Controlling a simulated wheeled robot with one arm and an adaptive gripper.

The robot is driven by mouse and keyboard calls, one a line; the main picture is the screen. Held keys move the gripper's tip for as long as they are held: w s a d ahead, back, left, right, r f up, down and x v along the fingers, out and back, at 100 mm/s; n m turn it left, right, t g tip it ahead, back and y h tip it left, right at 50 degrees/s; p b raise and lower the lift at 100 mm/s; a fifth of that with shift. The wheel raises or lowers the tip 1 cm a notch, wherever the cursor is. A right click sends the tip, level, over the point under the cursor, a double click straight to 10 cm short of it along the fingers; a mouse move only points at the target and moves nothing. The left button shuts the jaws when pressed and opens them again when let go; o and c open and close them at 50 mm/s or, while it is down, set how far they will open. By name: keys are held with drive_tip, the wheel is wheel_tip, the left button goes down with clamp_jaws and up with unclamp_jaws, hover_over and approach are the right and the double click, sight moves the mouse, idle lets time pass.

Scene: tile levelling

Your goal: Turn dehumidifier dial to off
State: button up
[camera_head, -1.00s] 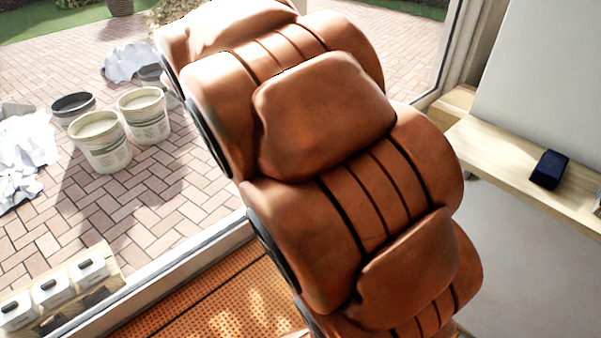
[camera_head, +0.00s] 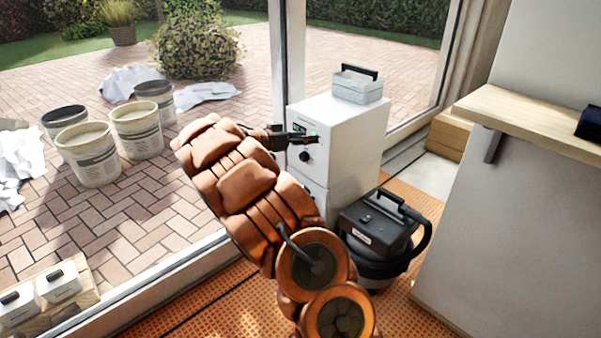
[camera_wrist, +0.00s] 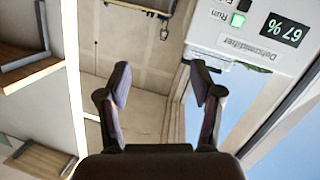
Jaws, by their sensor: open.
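The dehumidifier (camera_head: 345,135) is a white upright box by the glass door in the head view. A dark round dial (camera_head: 305,156) sits on its front below a small display. My gripper (camera_head: 316,139) is at the front panel, just above the dial in the picture; whether it touches the panel cannot be told. In the wrist view my gripper (camera_wrist: 160,82) is open with nothing between its fingers. That view shows the panel (camera_wrist: 250,35) upside down at upper right, with a "Dehumidifier" label, a "67 %" display and a lit green Run light (camera_wrist: 238,20). The dial is not visible there.
A grey case (camera_head: 357,90) stands on top of the dehumidifier. A black vacuum (camera_head: 385,235) stands at its lower right. A wooden shelf (camera_head: 545,120) with a dark box juts from the right wall. Several buckets (camera_head: 138,130) stand outside on the paving.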

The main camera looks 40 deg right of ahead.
sight(302, 158)
drive_tip(key=w+d+f+m+t+h+b, duration=0.1)
drive_tip(key=w+d+f+t+b, duration=0.1)
drive_tip(key=w+f+b, duration=0.5)
drive_tip(key=w+d+f+m+t+h+b, duration=0.1)
drive_tip(key=w+f+m+t+h+b, duration=0.1)
drive_tip(key=w+f, duration=0.65)
drive_tip(key=s+d+f, duration=0.1)
drive_tip(key=d, duration=0.1)
drive_tip(key=d+f, duration=0.1)
drive_tip(key=d, duration=0.1)
drive_tip(key=s+d+b, duration=0.1)
drive_tip(key=d, duration=0.2)
drive_tip(key=shift+s+f, duration=0.35)
drive_tip(key=shift+f, duration=0.05)
drive_tip(key=shift+d+r, duration=0.15)
drive_tip(key=shift+d, duration=0.25)
drive_tip(key=c, duration=1.1)
